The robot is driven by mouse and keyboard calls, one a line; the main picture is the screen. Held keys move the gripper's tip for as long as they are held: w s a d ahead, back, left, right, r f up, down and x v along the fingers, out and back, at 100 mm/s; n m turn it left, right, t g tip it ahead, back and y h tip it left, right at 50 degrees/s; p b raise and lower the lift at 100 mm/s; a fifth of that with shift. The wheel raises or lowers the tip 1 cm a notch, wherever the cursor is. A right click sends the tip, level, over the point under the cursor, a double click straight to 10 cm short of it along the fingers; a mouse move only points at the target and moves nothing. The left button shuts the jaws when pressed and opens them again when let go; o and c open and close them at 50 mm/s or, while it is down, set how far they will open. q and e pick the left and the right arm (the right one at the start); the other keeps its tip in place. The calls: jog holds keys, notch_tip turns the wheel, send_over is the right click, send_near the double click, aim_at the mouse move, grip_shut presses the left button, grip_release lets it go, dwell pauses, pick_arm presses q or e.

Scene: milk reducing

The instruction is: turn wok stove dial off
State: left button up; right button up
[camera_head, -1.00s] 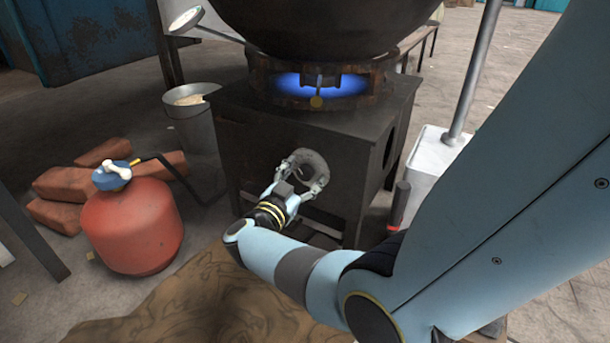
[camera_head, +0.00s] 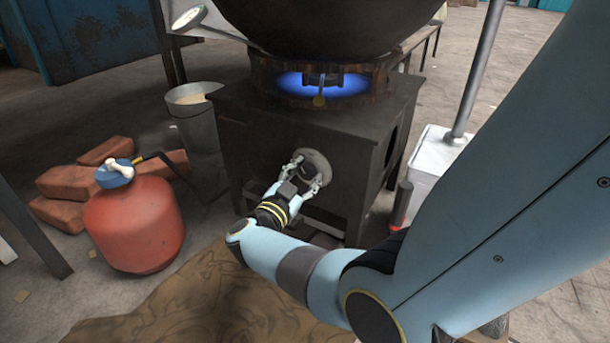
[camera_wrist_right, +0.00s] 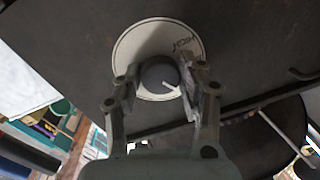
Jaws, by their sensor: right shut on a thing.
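The stove (camera_head: 340,130) is a dark metal box with a blue flame (camera_head: 322,84) burning in its burner, under a large dark wok (camera_head: 320,25). The dial sits on the stove's front, on a round pale plate (camera_head: 322,165). In the right wrist view the dial (camera_wrist_right: 158,72) is a dark grey knob with a white pointer line toward the lower right, and the plate (camera_wrist_right: 140,40) bears the word HIGH. My right gripper (camera_head: 306,176) is at the dial, its fingers on either side of the knob and shut on it. It also shows in the right wrist view (camera_wrist_right: 157,88). My left gripper is out of view.
A red gas cylinder (camera_head: 138,222) with a blue top stands left of the stove, near several bricks (camera_head: 68,183) and a metal bucket (camera_head: 197,125). A white container (camera_head: 428,160) with a pole stands to the right. Brown sheeting (camera_head: 200,310) lies in front.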

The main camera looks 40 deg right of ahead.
jog(key=shift+f+m, duration=0.1)
jog(key=shift+m, duration=3.3)
jog(key=shift+a, duration=0.1)
jog(key=o, duration=1.2)
jog(key=v, duration=0.7)
jog(key=shift+a, duration=0.2)
